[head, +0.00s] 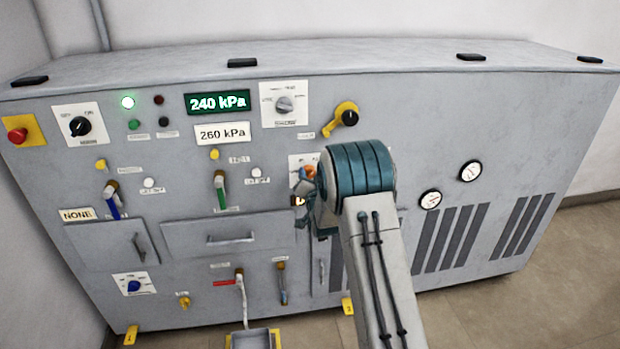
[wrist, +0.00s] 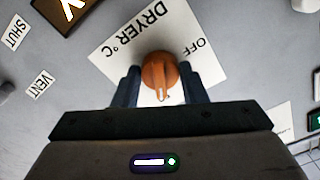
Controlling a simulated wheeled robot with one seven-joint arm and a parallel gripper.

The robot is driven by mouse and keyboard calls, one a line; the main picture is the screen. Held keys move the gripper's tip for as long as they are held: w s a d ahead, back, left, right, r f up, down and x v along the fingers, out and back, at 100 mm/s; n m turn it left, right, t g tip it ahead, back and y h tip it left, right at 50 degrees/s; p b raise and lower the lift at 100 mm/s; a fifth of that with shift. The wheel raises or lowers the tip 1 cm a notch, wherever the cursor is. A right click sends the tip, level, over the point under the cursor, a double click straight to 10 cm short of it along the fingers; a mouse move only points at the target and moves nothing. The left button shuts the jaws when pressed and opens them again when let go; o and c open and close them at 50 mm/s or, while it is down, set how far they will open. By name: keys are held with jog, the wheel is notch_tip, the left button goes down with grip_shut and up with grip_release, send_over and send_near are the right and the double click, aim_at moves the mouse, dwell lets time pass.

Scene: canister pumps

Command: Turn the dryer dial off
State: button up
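The dryer dial (wrist: 160,72) is an orange round knob with a raised ridge, on a white plate (wrist: 117,52) marked "DRYER °C" and "OFF". In the wrist view the ridge and its pale mark point down, away from the OFF label at upper right. My gripper (wrist: 160,88) is open, with one dark finger on each side of the dial. I cannot tell whether the fingers touch it. In the head view my gripper (head: 304,190) is at the panel, and my arm hides most of the dial's plate (head: 294,165).
The grey cabinet carries a dial (head: 284,104) above, a yellow-and-black rotary handle (head: 345,117) at upper right, and a green-handled lever (head: 221,190) to the left. A green display (head: 217,103) reads 240 kPa. Gauges (head: 430,199) sit right of my arm.

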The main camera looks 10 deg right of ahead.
jog(key=shift+f+n+b, duration=0.15)
jog(key=shift+n+b, duration=0.15)
jog(key=shift+b, duration=0.35)
jog(key=shift+c, duration=0.2)
jog(key=n+b, duration=1.8)
jog(key=b, duration=0.3)
jog(key=shift+d+b, duration=0.1)
jog(key=shift+b, duration=0.3)
jog(key=n+b, duration=0.3)
jog(key=shift+r+n+b, duration=0.25)
jog(key=shift+n+b, duration=0.6)
jog(key=shift+n, duration=0.35)
jog(key=o, duration=1)
jog(key=shift+c, duration=0.2)
